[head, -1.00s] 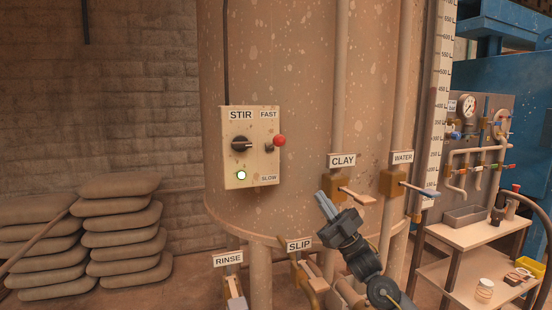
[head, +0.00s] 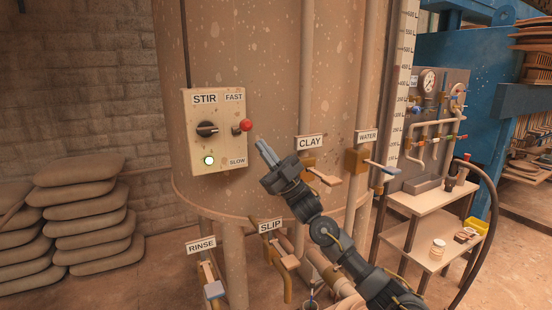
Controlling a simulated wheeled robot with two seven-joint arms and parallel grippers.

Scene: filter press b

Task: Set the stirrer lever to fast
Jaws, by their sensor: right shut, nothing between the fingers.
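The stirrer control box (head: 216,148) is mounted on the tank, marked STIR, with FAST at its upper right and SLOW at its lower right. The stirrer lever ends in a red ball (head: 246,125) and sticks out from the box's right side, between the two labels. My right gripper (head: 261,146) is shut and empty, fingers pointing up and left. Its tips appear just below and right of the red ball, with a small gap in the picture. My left gripper is not in view.
A black knob (head: 207,129) and a lit lamp (head: 209,160) are on the same box. The CLAY valve handle (head: 324,176) is right beside my right gripper. The WATER (head: 381,167), SLIP (head: 290,262) and RINSE (head: 214,289) handles are nearby. Stacked sacks (head: 87,221) lie left.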

